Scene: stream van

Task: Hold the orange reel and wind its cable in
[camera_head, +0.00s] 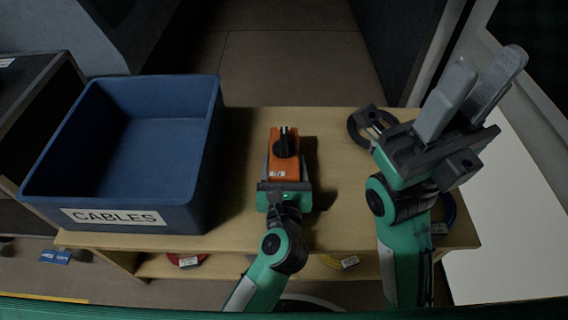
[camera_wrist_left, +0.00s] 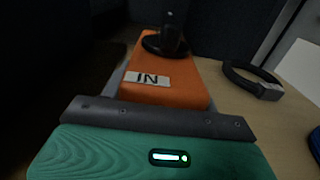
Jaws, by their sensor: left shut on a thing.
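The orange reel (camera_head: 284,163) is a box-shaped body with a black crank knob (camera_head: 286,143) on top and a white "IN" label. It is over the middle of the wooden table. My left gripper (camera_head: 285,178) is shut on it, with a grey finger along each side. In the left wrist view the orange body (camera_wrist_left: 178,88), its "IN" label (camera_wrist_left: 148,79) and the black knob (camera_wrist_left: 166,40) show close up. I cannot make out any cable coming from the reel. My right gripper (camera_head: 484,72) is raised over the table's right side, open and empty, its fingers apart.
A blue bin (camera_head: 120,215) labelled "CABLES" stands at the table's left and looks empty. A black coil (camera_head: 360,127) lies at the back right. The wooden tabletop (camera_head: 340,200) is clear right of the reel.

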